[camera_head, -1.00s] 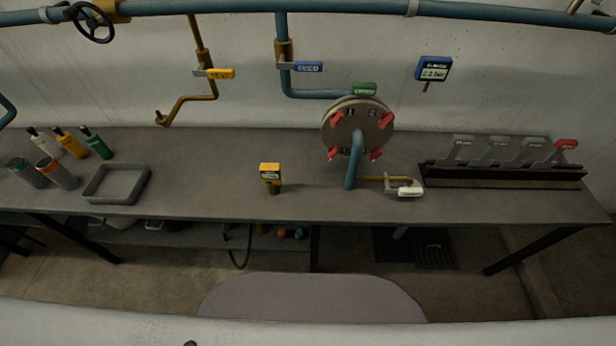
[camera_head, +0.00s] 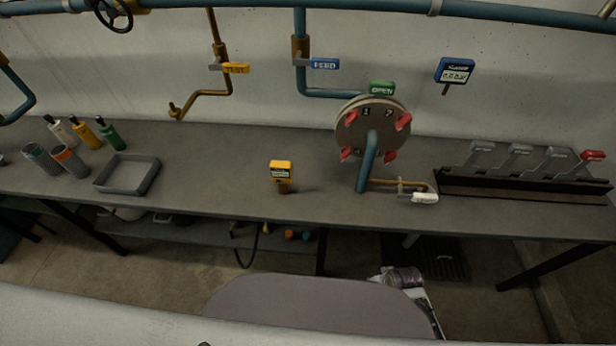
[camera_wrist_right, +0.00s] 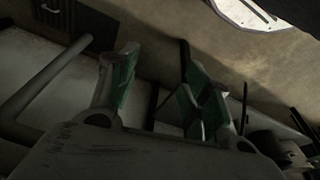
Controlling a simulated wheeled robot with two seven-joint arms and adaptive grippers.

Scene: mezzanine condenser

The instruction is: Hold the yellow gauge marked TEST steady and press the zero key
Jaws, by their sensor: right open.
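The yellow gauge (camera_head: 281,168) stands upright on a short brown stem on the grey bench, near its front edge. Its small display faces me; its lettering and its keys are too small to read. My right gripper (camera_wrist_right: 158,88) shows in the right wrist view, open and empty, with its green-padded fingers apart below the bench level. No gauge shows between them. In the head view I see no fingertips of either gripper. My left gripper is out of view.
On the bench (camera_head: 225,175) a grey tray (camera_head: 127,186) and several bottles are left of the gauge. A round flange (camera_head: 372,128) with red clamps and a pipe with a white-tagged valve (camera_head: 424,197) stand to its right. A blue gauge (camera_head: 455,71) is on the wall.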

